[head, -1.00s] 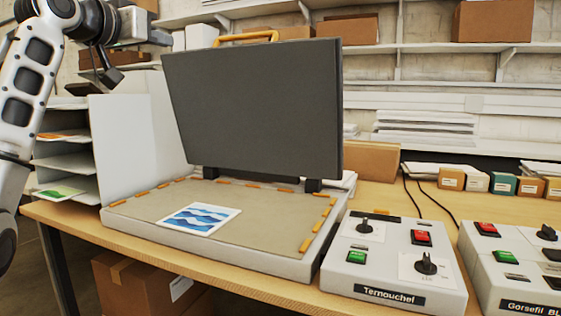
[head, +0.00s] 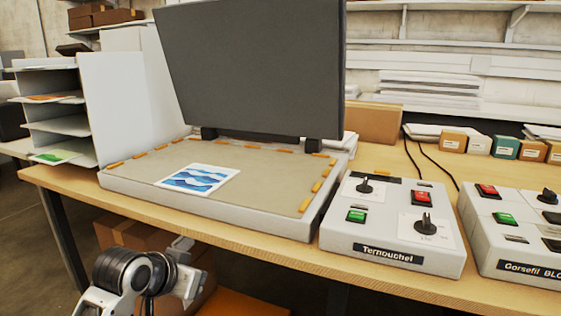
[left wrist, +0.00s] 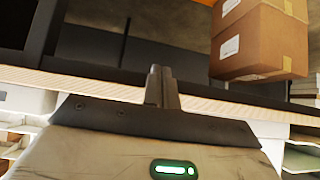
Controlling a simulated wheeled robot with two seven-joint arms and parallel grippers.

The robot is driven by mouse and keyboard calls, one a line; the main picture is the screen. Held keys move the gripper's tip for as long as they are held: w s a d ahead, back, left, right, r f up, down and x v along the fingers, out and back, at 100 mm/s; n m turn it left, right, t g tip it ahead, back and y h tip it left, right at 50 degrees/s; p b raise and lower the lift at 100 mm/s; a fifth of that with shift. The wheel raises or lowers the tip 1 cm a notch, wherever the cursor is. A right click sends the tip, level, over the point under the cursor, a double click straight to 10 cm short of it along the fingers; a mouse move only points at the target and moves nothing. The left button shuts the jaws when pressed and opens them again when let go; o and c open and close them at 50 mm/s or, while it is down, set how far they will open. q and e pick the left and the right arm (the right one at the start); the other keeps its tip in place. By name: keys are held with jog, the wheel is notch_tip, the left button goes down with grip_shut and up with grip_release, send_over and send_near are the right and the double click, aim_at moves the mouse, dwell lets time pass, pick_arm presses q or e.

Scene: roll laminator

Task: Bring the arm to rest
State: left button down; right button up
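My left arm shows at the bottom left of the head view, low in front of the table's front edge. Its fingers are not clear there. In the left wrist view my left gripper (left wrist: 162,87) has its two fingers together, with nothing seen between them. The press (head: 240,208) stands on the table with its dark lid (head: 255,70) raised. A print with blue waves (head: 197,179) lies flat on its base, apart from my arm. My right gripper is not in view.
The wooden table edge (head: 265,254) runs just behind my left arm. Control boxes (head: 390,235) stand to the right of the press, and a paper rack (head: 60,125) to its left. Cardboard boxes stand under the table; one (left wrist: 260,40) shows in the left wrist view.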

pick_arm(q)
jog(key=s+a+f+n+g+y, duration=0.15)
jog(key=s+f, duration=0.25)
jog(key=s, duration=0.6)
jog(key=s+a+f+g, duration=0.15)
jog(key=s+f, duration=0.35)
jog(key=s, duration=0.5)
jog(key=s+f+n+g+y, duration=0.15)
jog(key=s+f, duration=0.25)
jog(key=s, duration=0.7)
jog(key=w+d+f+m+t+h+p, duration=0.1)
jog(key=w+d+t+h+p, duration=0.1)
jog(key=w+d+t, duration=0.4)
jog(key=shift+w+h, duration=0.35)
jog(key=shift+h, duration=0.45)
